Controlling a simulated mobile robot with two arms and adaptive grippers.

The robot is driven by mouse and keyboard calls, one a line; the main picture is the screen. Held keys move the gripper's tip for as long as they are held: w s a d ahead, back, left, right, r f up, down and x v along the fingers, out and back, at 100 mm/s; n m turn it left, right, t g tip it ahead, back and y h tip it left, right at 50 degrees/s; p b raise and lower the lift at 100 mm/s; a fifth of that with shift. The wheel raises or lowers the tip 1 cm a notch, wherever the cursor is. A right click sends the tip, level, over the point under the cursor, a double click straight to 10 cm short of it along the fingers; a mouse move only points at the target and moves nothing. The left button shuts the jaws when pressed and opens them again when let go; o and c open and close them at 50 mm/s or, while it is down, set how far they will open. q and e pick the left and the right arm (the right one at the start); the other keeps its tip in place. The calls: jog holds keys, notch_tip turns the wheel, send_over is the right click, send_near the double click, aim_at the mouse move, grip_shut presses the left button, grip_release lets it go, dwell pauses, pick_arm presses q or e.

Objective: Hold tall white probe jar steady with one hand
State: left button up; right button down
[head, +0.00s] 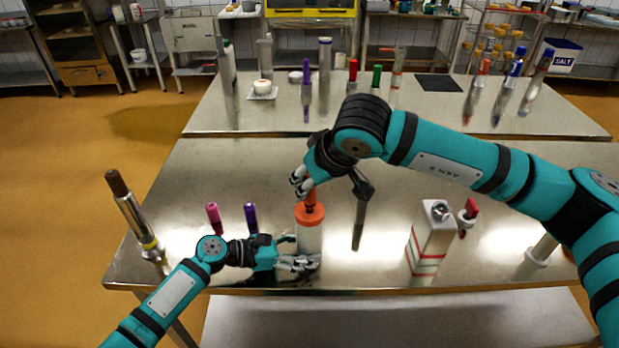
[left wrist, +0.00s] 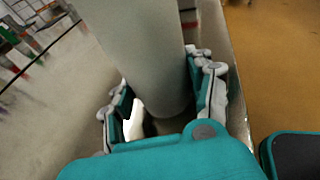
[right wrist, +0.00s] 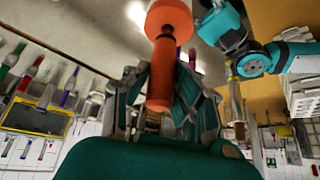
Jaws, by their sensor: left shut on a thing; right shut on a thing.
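The tall white probe jar (head: 309,238) stands upright near the front edge of the steel table. An orange disc-shaped collar (head: 310,213) sits at its top, with an orange handle (head: 310,197) rising from it. My left gripper (head: 298,260) is shut on the lower part of the jar. In the left wrist view the pale jar body (left wrist: 140,50) runs between the fingers. My right gripper (head: 302,187) is shut on the orange handle from above. In the right wrist view the handle (right wrist: 160,75) lies between the fingers, and the jar body is mostly hidden behind the disc.
Pink (head: 213,215) and purple-handled (head: 250,216) tools stand left of the jar. A brown-handled steel tool (head: 131,212) stands at the left edge. A white carton-like container (head: 430,240) with red stripes stands at the right. The back table (head: 430,115) holds several coloured-handled tools.

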jog(key=shift+f, duration=1.05)
jog(key=c, duration=1)
grip_release()
jog(key=shift+c, duration=0.2)
jog(key=v, duration=1.2)
pick_arm(q)
jog(key=o, duration=0.9)
jog(key=shift+o, duration=0.2)
